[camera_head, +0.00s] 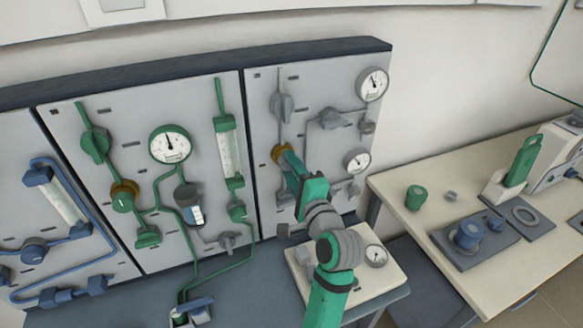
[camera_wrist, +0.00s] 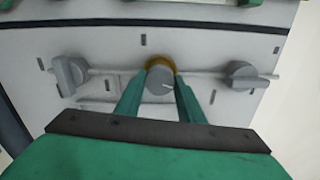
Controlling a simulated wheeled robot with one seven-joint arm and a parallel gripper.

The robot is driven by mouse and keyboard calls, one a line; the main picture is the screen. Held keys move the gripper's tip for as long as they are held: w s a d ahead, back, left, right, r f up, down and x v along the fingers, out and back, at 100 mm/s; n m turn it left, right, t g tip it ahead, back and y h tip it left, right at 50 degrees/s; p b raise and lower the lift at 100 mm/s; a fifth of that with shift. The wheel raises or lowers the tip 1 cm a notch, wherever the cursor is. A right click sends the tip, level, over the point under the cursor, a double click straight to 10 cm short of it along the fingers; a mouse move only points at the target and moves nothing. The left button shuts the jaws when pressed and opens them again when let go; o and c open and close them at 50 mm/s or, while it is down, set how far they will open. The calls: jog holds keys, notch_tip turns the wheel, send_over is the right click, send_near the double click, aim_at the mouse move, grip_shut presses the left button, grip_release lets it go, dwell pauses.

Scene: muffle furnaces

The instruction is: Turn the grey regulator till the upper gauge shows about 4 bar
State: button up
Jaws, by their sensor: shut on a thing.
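The grey regulator (camera_wrist: 158,80) is a round grey knob with a brass collar and a pale mark pointing to the right. My gripper (camera_wrist: 160,90) is shut on it, one green finger on each side. In the head view, the brass collar (camera_head: 279,152) shows at the tip of my gripper (camera_head: 285,158), on the right grey panel; the knob is mostly hidden there. The upper gauge (camera_head: 372,84) is a round white dial at the panel's top right. Its needle points roughly upward, but its figures are too small to read.
A lower gauge (camera_head: 357,161) sits below the upper one. Grey valve knobs (camera_wrist: 68,74) and (camera_wrist: 240,75) flank the regulator. A third dial (camera_head: 376,255) lies on a pale block by my arm. The green-piped panel (camera_head: 80,180) is to the left, a side table (camera_head: 400,192) to the right.

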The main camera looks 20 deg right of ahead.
jog(key=o, duration=1)
jog(key=shift+o, duration=0.2)
jog(key=s, duration=1)
jog(key=shift+s+d, duration=0.2)
jog(key=shift+s, duration=0.2)
